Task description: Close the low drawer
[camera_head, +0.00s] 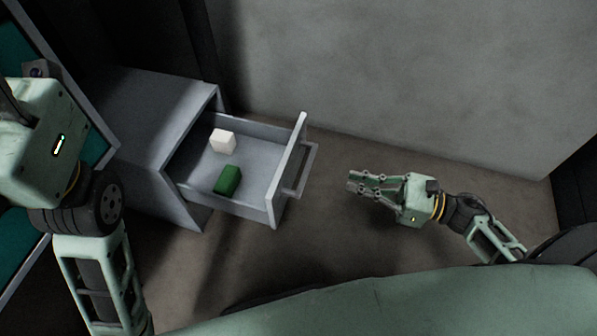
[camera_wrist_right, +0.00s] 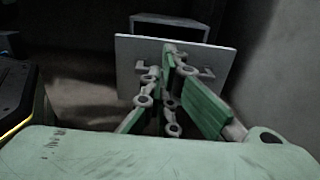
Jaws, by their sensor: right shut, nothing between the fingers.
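The low drawer (camera_head: 248,172) is pulled out of a grey cabinet (camera_head: 150,115) in the head view. Its front panel faces right and carries a bar handle (camera_head: 308,172). My right gripper (camera_head: 352,182) is shut and empty, a short way right of the handle and apart from it, pointing at the drawer front. In the right wrist view the drawer front (camera_wrist_right: 130,50) is straight ahead, and the shut fingers (camera_wrist_right: 168,60) partly hide the handle. My left arm shows at the left edge of the head view, but its gripper fingers are not visible.
A white block (camera_head: 222,140) and a green block (camera_head: 228,180) lie inside the drawer. A grey wall (camera_head: 420,80) stands behind. The brown floor (camera_head: 340,235) around the drawer front is clear. A teal-topped surface (camera_head: 20,250) is at the left.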

